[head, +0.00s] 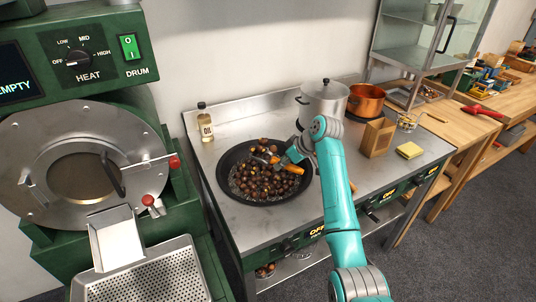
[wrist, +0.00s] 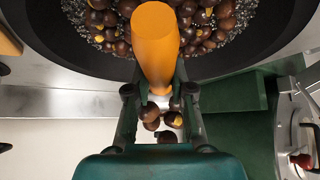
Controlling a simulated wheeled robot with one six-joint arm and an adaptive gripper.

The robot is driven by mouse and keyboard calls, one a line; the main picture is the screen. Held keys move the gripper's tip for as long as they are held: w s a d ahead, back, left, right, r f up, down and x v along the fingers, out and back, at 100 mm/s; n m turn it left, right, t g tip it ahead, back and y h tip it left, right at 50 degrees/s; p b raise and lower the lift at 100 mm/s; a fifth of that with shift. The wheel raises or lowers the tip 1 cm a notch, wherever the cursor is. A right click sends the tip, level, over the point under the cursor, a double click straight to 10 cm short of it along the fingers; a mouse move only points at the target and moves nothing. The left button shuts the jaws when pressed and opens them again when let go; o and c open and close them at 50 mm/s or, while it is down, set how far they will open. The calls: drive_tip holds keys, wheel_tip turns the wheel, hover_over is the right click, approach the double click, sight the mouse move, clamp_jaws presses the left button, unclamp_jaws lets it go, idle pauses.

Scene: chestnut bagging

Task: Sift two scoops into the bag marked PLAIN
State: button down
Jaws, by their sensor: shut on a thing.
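My gripper (head: 283,162) is over the black pan (head: 308,181), shut on the orange handle (head: 292,168) of a tool. In the wrist view the handle (wrist: 155,40) runs between my gripper's fingers (wrist: 160,95). The tool's far end is mostly hidden; a few chestnuts (wrist: 151,114) show beyond the fingers, and I cannot tell if they lie in it. Many brown chestnuts (head: 255,184) fill the pan among dark grit. A brown open-topped paper bag (head: 377,139) stands upright right of my arm; no marking on it is readable.
An oil bottle (head: 205,124) stands behind the pan. A green roaster (head: 90,130) is at left.

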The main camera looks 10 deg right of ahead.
drive_tip(key=shift+s+d+t+y, duration=0.25)
drive_tip(key=shift+d+t+y, duration=0.05)
drive_tip(key=shift+w+d, duration=0.8)
drive_tip(key=shift+w, duration=0.15)
idle(0.3)
drive_tip(key=shift+s+a, duration=1.6)
drive_tip(key=shift+s, duration=0.3)
